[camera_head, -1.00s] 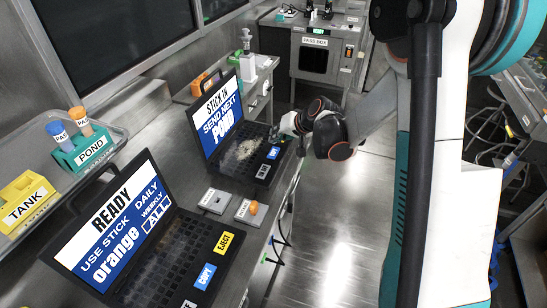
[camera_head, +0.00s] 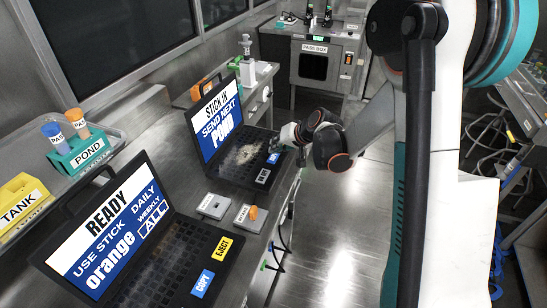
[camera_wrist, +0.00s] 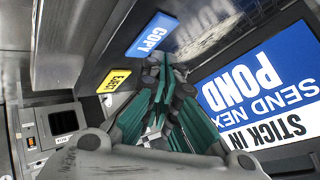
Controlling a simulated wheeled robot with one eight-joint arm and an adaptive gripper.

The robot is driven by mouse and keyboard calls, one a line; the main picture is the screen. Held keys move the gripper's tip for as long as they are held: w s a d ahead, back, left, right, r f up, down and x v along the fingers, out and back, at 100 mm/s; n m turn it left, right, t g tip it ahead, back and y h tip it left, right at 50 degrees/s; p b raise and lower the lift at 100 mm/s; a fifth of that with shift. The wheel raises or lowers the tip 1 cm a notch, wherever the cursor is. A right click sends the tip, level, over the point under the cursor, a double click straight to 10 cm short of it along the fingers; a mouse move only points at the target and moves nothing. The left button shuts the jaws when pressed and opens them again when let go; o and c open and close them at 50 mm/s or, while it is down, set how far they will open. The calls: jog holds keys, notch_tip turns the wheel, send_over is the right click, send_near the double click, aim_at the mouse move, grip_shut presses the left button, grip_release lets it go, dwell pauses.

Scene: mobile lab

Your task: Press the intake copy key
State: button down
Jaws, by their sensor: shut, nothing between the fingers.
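The far laptop (camera_head: 211,122) shows "STICK IN, SEND NEXT POND"; its screen also fills the right of the wrist view (camera_wrist: 262,92). Its blue COPY key (camera_wrist: 150,35) and yellow EJECT key (camera_wrist: 113,80) show in the wrist view. In the head view the blue key (camera_head: 273,158) is visible, and the yellow one is hidden behind my gripper (camera_head: 282,147). My gripper (camera_wrist: 160,62) is shut and empty, its teal fingers close to the COPY key. I cannot tell whether they touch it. The near laptop (camera_head: 112,228) shows "READY, USE STICK orange" and has its own COPY key (camera_head: 203,281).
Between the laptops are a grey pad (camera_head: 213,206) and a pad with an orange piece (camera_head: 251,213). The teal POND rack (camera_head: 82,150) and yellow TANK box (camera_head: 22,202) sit at the left. The pass box (camera_head: 314,66) stands behind.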

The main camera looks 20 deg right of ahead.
aim_at(276, 156)
dwell(0.7)
jog(key=shift+f+b, duration=0.45)
jog(key=shift+f+b, duration=0.35)
dwell(0.6)
dwell(0.3)
jog(key=shift+r+p, duration=0.55)
jog(key=shift+r, duration=0.3)
jog(key=shift+r+p, duration=1.6)
jog(key=shift+r, duration=0.9)
